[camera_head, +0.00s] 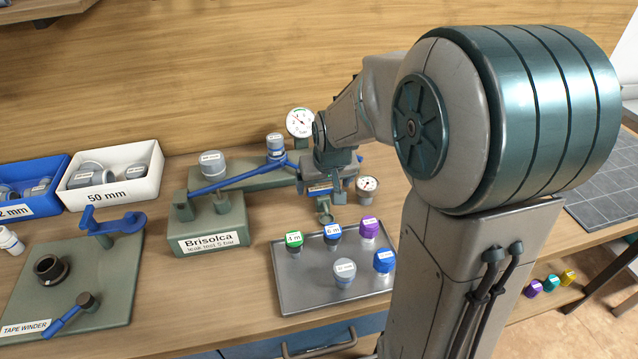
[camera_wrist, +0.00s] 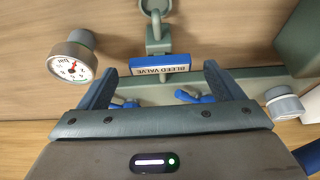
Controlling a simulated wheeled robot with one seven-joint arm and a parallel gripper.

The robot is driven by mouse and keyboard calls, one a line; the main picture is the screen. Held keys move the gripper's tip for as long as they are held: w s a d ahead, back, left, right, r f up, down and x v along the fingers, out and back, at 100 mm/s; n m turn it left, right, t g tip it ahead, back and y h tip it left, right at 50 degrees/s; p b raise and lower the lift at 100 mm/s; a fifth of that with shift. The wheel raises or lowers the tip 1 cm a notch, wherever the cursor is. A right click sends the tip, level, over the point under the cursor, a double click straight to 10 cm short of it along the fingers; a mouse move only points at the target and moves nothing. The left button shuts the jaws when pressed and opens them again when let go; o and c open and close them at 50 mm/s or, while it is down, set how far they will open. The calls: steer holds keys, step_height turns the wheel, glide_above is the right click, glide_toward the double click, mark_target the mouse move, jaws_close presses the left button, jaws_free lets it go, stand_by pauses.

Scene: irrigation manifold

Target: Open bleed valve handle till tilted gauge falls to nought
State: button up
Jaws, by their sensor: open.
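The bleed valve handle (camera_wrist: 160,66) is a blue bar with a white BLEED VALVE label, upside down in the wrist view. My gripper (camera_wrist: 159,72) is open, one finger on each side of the bar with gaps visible. In the head view my gripper (camera_head: 322,194) hangs over the front of the green manifold (camera_head: 255,180), mostly hiding the handle. A small gauge with a tilted face (camera_head: 367,184) stands just right of it. It also shows at the left of the wrist view (camera_wrist: 73,70), with a red needle off to one side; its reading is too small to tell.
A larger round gauge (camera_head: 300,122) stands behind the gripper. A grey tray (camera_head: 300,292) with several coloured caps lies in front. A long blue lever (camera_head: 232,181) reaches left over the Brisolca block (camera_head: 208,236). A tape winder board (camera_head: 95,300) and bins (camera_head: 148,192) are at left.

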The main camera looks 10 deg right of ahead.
steer(key=shift+w+f, duration=0.25)
steer(key=shift+f, duration=0.3)
